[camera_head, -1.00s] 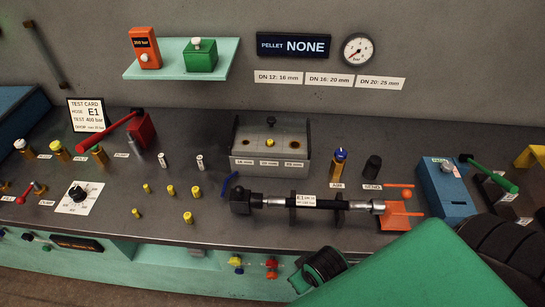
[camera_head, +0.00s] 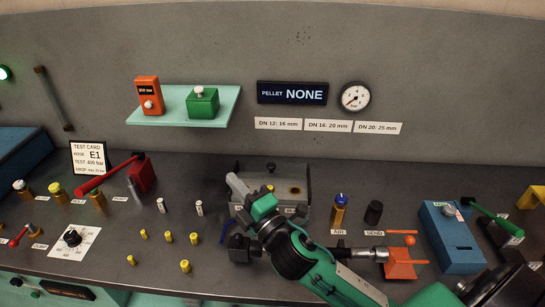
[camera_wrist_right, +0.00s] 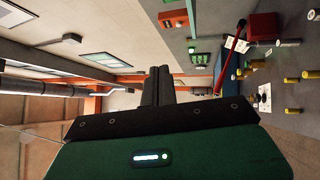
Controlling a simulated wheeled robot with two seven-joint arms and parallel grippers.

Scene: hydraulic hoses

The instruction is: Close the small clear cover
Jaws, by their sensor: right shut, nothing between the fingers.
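The pellet tray box (camera_head: 296,181) stands at the middle of the bench, with sloping dark sides and size labels on its front. A small clear cover seems to stand raised at its back, but it is hard to make out. My right gripper (camera_head: 236,184) is shut and empty. In the head view its fingers lie across the left part of the box, and I cannot tell whether they touch it. The shut fingers also show in the right wrist view (camera_wrist_right: 158,86). My right forearm hides part of the box front. My left gripper is out of view.
A brass fitting (camera_head: 339,211) and a black cap (camera_head: 373,212) stand to the right. Several yellow pellets (camera_head: 168,236) stand to the left.

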